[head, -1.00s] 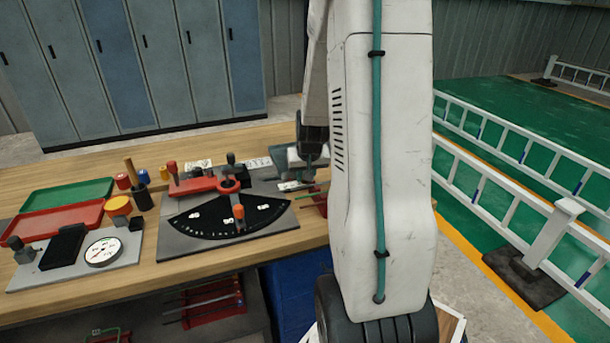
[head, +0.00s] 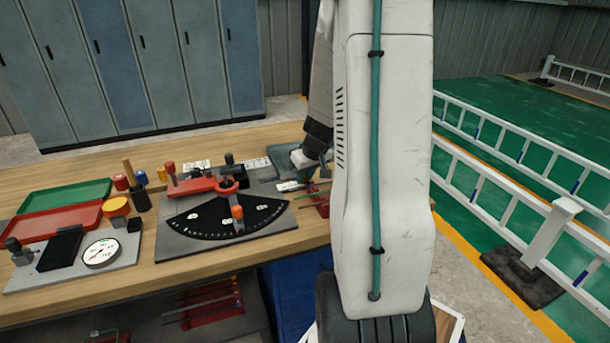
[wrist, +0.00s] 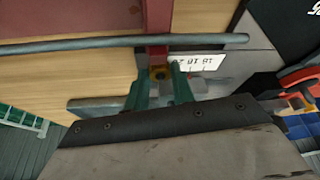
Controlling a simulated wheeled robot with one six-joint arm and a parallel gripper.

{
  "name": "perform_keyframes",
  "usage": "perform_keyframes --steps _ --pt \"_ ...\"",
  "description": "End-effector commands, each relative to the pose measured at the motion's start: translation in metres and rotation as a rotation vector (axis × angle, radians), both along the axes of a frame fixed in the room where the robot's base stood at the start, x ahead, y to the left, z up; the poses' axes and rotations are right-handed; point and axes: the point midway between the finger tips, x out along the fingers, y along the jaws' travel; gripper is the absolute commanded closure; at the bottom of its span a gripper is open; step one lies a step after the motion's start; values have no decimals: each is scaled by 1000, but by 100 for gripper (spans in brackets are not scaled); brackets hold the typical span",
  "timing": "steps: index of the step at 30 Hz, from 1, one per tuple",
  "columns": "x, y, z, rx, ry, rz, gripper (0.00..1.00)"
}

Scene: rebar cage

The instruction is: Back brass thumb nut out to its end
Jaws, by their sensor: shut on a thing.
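The nut sits at the near end of a dark red bar (wrist: 157,28). The fingers cover its sides, so its thread and how far out it sits cannot be told. In the head view my gripper (head: 303,172) is over the right end of the bench, partly hidden by my arm, and the nut cannot be made out there.
A grey rod (wrist: 90,44) crosses just beyond the fingertips, beside a white scale label (wrist: 197,64). On the bench (head: 100,284), a black angle scale (head: 205,222) with a red lever (head: 192,186) stands left of my gripper. Red (head: 60,222) and green (head: 65,193) trays lie further left.

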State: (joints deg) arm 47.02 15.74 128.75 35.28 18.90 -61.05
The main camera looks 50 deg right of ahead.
Motion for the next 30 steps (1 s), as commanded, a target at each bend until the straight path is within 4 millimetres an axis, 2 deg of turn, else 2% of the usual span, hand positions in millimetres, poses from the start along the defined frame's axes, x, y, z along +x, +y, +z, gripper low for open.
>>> perform_keyframes --steps 8,9,10,20,23,30 --pt "-1 0 -1 0 2 2 98" --pt "-1 0 -1 0 2 2 73" --pt "-1 0 -1 0 2 2 66" --pt "-1 1 3 -1 0 2 66" --pt "-4 1 12 -3 -1 3 66" --pt "-19 6 50 -3 -1 2 66"
